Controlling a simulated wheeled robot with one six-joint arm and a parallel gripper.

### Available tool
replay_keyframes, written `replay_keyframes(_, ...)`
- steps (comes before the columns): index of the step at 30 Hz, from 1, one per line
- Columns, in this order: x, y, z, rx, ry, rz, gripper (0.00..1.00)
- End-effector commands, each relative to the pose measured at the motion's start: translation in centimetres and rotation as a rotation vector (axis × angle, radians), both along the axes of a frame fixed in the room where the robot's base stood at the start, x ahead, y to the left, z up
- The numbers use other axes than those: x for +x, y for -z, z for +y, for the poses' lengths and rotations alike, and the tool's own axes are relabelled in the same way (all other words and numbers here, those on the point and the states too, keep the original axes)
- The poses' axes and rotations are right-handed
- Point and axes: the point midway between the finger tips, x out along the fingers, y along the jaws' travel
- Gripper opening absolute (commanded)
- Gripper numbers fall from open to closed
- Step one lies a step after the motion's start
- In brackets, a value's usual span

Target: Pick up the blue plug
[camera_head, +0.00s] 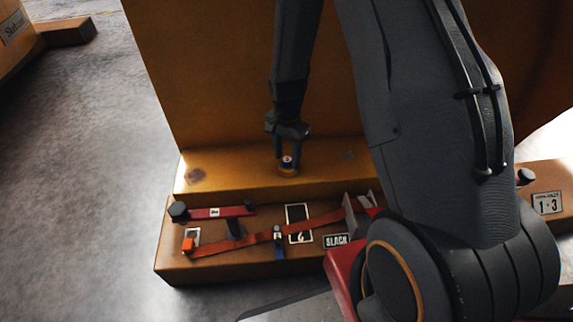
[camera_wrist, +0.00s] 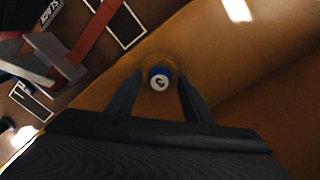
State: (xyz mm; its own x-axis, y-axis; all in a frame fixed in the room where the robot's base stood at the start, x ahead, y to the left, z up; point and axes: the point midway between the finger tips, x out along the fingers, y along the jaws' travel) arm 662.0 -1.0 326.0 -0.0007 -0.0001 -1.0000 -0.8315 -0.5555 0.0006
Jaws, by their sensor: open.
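The blue plug (camera_head: 287,162) is small and round, with a pale top bearing a dark mark. It stands in a round seat on the upper orange ledge (camera_head: 225,177). In the wrist view the plug (camera_wrist: 160,79) shows its blue side and white top between the ends of my fingers. My gripper (camera_head: 287,150) points down over the plug with a finger on each side. It is open, and in the wrist view gaps show between the plug and both fingers (camera_wrist: 158,95).
A lower ledge holds an orange strap (camera_head: 210,248), a red bar (camera_head: 220,212), a framed label (camera_head: 299,222) and a "SLACK" label (camera_head: 336,240). A tall orange casting wall (camera_head: 210,80) rises behind the plug. Grey floor (camera_head: 75,170) lies open at left.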

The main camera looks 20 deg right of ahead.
Motion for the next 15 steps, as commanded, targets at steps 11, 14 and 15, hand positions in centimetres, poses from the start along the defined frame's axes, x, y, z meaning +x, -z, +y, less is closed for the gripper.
replay_keyframes(11,0.02,-0.13,-0.02,0.001,0.0,-0.001,0.02)
replay_keyframes(14,0.02,-0.13,-0.02,0.001,0.0,-0.001,0.02)
replay_keyframes(15,0.02,-0.13,-0.02,0.001,0.0,-0.001,0.02)
